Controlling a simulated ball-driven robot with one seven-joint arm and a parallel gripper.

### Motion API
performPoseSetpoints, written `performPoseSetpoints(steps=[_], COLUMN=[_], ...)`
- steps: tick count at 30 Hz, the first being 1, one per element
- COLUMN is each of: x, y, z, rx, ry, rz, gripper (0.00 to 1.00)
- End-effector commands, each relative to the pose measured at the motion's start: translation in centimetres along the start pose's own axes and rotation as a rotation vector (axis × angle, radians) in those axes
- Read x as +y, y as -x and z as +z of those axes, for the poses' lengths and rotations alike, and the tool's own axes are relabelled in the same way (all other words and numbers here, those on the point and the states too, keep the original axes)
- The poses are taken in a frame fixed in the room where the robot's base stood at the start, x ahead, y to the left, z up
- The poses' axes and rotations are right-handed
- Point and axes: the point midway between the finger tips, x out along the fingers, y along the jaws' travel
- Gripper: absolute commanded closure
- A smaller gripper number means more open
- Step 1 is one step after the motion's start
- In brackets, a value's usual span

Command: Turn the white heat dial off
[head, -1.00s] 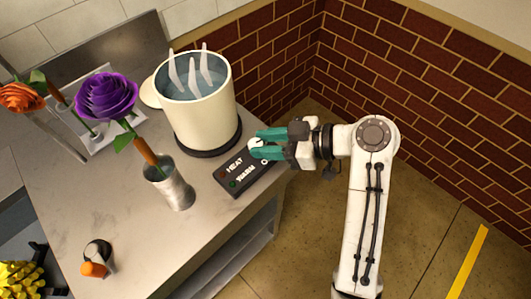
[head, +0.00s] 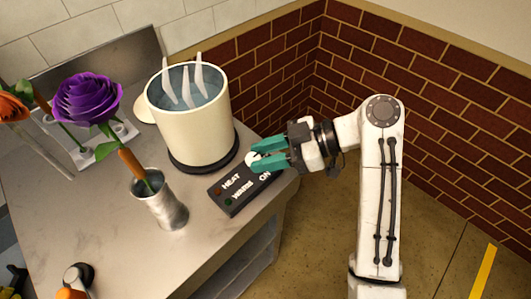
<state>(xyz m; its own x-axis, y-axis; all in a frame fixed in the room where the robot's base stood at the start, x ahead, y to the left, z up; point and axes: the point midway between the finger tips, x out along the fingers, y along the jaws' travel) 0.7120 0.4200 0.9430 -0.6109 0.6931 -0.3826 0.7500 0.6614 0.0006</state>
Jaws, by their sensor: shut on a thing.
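The white heat dial (head: 252,158) sits at the far end of a black control panel (head: 229,203) marked HEAT, WARM and ON. My gripper (head: 262,155) has teal fingers and comes in from the right. It is shut on the white dial, and the fingers hide part of it. A red spot shows beside HEAT and a green spot beside WARM. The dial's pointer mark is too small to read.
A cream pot (head: 190,122) with water and white prongs stands just behind the panel. A metal vase (head: 160,206) with a purple flower (head: 87,98) stands to the left. The counter (head: 100,225) ends just right of the panel. An orange flower (head: 14,105) is at the far left.

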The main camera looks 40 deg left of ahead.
Motion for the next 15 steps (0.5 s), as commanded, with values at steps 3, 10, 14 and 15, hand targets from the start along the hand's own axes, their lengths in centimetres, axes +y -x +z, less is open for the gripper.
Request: performPoseSetpoints(steps=[3, 10, 14, 15], x=[-0.04, -0.02, -0.01, -0.01], y=[-0.08, -0.06, -0.05, -0.01], z=[0.23, 0.12, 0.08, 0.08], rx=[-0.002, -0.001, -0.001, -0.001], ry=[-0.004, -0.002, -0.001, -0.001], rz=[-0.001, 0.0, 0.0, 0.0], gripper=[0.6, 0.43, 0.43, 0.43])
